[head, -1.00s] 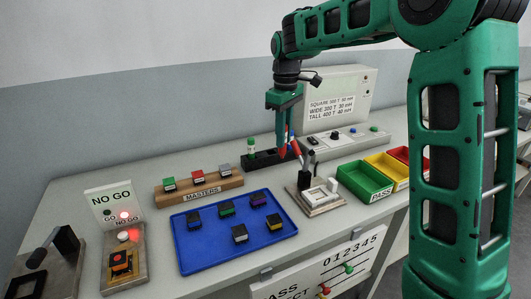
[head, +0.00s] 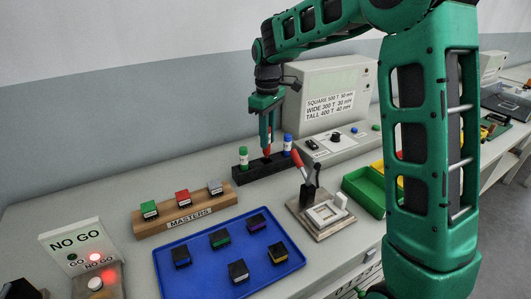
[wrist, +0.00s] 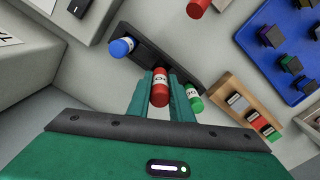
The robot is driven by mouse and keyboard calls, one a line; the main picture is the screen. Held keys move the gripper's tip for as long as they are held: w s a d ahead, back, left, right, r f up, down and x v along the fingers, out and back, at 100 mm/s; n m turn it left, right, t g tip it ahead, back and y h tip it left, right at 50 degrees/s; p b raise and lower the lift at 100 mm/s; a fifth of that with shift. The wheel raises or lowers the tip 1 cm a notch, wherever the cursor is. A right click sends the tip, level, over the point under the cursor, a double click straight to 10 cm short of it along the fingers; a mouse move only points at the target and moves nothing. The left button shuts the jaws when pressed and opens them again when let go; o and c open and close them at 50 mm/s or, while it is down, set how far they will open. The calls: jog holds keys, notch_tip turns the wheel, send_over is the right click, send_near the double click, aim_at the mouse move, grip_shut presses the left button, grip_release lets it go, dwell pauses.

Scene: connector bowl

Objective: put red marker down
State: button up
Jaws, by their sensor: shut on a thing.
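The red marker (wrist: 160,88) is held between the fingers of my gripper (head: 267,148), which is shut on it. In the head view the marker (head: 268,143) is upright over the middle of the black marker holder (head: 262,167), between the green marker (head: 243,157) and the blue marker (head: 287,144). Its lower end meets the holder in the picture; I cannot tell whether it is seated in a slot. In the wrist view the holder (wrist: 150,55) lies beyond the fingertips, with the blue marker (wrist: 121,46) left and the green marker (wrist: 194,98) right.
A press fixture with a red-handled lever (head: 298,162) stands close in front of the holder. The grey tester (head: 330,145) is behind right. The MASTERS block (head: 190,213) and blue tray (head: 205,275) are at left front. A green bin (head: 364,190) is right.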

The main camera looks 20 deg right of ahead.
aim_at(267, 154)
jog(key=shift+a+f, duration=0.1)
jog(key=shift+f, duration=2.3)
jog(key=o, duration=0.9)
jog(key=shift+f, duration=0.1)
jog(key=shift+c, duration=0.2)
notch_tip(267, 154, up, 12)
jog(key=shift+f, duration=0.15)
jog(key=shift+r, duration=0.3)
